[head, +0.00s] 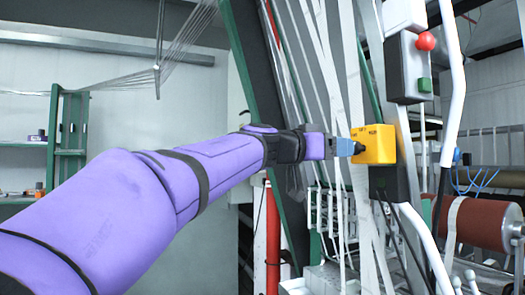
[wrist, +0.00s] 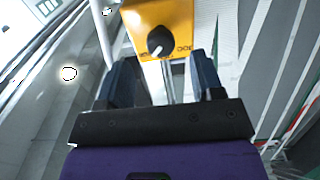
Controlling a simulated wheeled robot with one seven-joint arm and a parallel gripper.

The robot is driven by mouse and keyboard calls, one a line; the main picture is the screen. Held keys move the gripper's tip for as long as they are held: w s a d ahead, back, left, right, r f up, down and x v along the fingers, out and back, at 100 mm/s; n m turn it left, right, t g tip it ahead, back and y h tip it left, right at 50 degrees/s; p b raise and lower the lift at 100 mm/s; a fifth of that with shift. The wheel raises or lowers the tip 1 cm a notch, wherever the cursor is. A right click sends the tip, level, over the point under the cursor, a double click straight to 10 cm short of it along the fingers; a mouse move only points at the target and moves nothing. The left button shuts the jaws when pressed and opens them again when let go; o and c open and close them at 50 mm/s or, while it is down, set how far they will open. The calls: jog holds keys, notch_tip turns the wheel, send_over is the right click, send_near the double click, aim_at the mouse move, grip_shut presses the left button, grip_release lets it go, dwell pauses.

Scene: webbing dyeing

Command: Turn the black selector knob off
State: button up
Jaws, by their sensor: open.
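The black selector knob (wrist: 159,41) sits on the face of a yellow box (wrist: 178,14), with a pale pointer line on it, in the wrist view. In the head view the yellow box (head: 380,143) is right of centre, and the knob (head: 356,148) sticks out from its left side. My gripper (wrist: 161,75) is open, its two blue-grey fingers apart, with the knob in line with the gap between them. In the head view my gripper (head: 343,147) is close to the knob's left side. I cannot tell whether a finger touches the knob.
A grey control box (head: 410,70) with a red button (head: 426,41) is above the yellow box. White webbing strips (head: 335,80) hang close by. A white pipe (head: 455,90) and a red-brown roller (head: 478,222) are to the right. A green shelf (head: 70,140) stands far left.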

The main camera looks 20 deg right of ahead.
aim_at(358, 148)
jog(key=shift+w+d, duration=0.1)
jog(key=shift+d, duration=2.85)
jog(key=c, duration=0.9)
